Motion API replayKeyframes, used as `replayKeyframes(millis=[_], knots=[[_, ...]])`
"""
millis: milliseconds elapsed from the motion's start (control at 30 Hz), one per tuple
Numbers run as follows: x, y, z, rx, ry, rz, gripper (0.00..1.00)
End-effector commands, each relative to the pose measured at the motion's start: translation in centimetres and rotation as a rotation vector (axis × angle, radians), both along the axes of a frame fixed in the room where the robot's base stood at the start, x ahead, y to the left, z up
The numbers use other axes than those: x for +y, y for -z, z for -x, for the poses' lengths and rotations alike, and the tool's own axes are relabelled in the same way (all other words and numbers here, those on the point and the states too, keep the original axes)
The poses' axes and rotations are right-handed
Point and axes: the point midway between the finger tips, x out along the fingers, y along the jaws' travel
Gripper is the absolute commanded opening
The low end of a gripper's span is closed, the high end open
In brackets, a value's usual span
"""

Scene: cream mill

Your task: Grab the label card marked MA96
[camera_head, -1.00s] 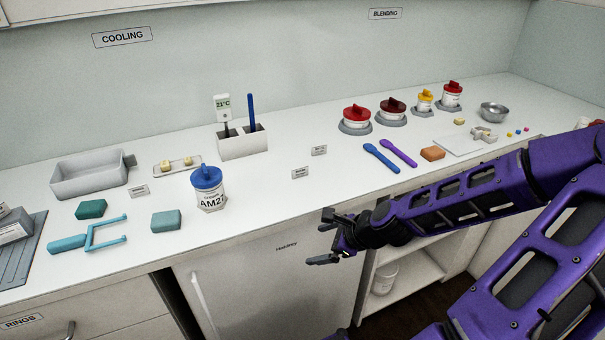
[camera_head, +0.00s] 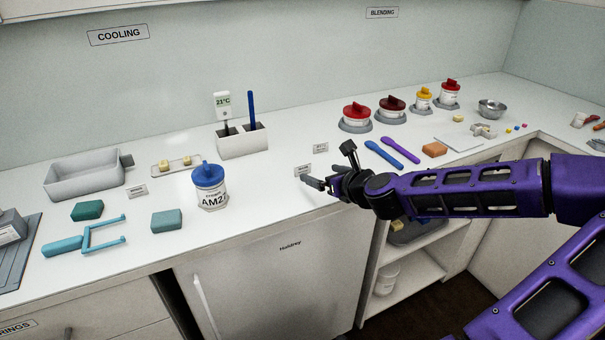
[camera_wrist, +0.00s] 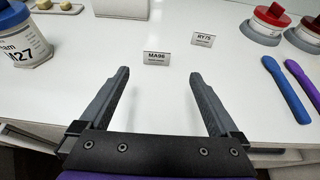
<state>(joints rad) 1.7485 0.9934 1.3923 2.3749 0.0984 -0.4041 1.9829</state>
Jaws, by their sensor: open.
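The label card marked MA96 (camera_wrist: 156,58) stands on the white counter in the wrist view, just beyond my open fingertips and roughly midway between them. In the head view the MA96 card (camera_head: 304,170) is a small grey plate, its print too small to read. My gripper (camera_head: 331,165) is at the counter's front edge, close to the card. It also shows in the wrist view (camera_wrist: 159,72), with fingers spread and nothing between them. A second card, marked RY75 (camera_wrist: 203,40), stands behind and to the right; it also shows in the head view (camera_head: 320,148).
A blue-lidded jar (camera_head: 209,188) stands to the left. A blue spatula (camera_head: 384,155) and a purple spatula (camera_head: 400,150) lie to the right. A white holder (camera_head: 242,142) is behind. The counter around the card is clear.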

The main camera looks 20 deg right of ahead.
Motion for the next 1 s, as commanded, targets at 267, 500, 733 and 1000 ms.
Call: replayKeyframes(millis=[267, 500, 733, 1000], knots=[[0.3, 1.7, -4.0, 0.001, -0.003, 0.001, 0.97], [0.4, 2.2, -5.2, 0.001, -0.002, 0.002, 0.97], [1.2, 3.0, -7.8, 0.0, -0.004, 0.003, 0.97], [1.2, 3.7, -9.7, 0.0, -0.003, 0.001, 0.97]])
